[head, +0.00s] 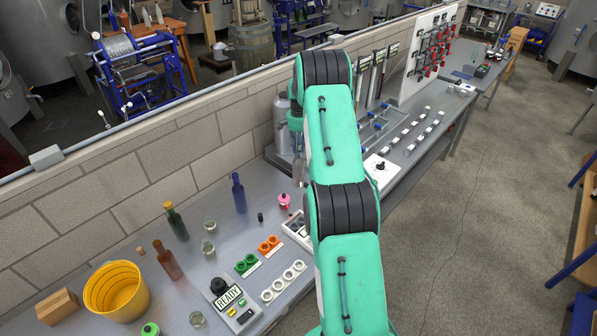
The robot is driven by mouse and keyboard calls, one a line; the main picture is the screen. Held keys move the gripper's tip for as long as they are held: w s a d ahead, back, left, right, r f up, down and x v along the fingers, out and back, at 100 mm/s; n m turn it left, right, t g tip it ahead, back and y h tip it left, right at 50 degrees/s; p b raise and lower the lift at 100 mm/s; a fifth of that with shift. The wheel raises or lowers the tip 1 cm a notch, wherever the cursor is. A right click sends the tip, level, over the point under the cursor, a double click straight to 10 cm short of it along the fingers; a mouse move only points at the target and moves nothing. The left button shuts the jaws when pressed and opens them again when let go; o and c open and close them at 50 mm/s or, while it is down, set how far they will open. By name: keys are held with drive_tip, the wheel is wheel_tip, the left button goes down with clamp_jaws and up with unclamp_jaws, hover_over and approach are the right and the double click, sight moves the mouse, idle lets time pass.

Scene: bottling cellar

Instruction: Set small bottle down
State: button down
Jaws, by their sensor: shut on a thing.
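My arm rises through the middle of the head view, and its far end bends down at the left of the upper link. My gripper (298,158) shows only as a narrow strip beside the arm, mostly hidden by it. It is shut on what looks like the small bottle (299,174), a pale, clear shape hanging above the grey bench (195,255). The bottle's base and its exact height over the bench cannot be made out.
Blue (239,194), green (177,222) and brown (169,263) bottles stand on the bench left of my arm. A yellow bucket (116,291), clear jars, green rings (247,264), orange rings (269,245), white rings (283,281) and a READY box (230,301) stand nearer. A block wall (150,170) runs behind.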

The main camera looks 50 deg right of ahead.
sight(299, 162)
drive_tip(key=shift+f+p, duration=0.3)
drive_tip(key=shift+f, duration=1.75)
drive_tip(key=shift+f+p, duration=0.35)
drive_tip(key=shift+f, duration=1.7)
drive_tip(key=c, duration=1.5)
unclamp_jaws()
wheel_tip(299, 162, up, 12)
drive_tip(key=shift+r+b, duration=0.1)
drive_tip(key=shift+b, duration=0.95)
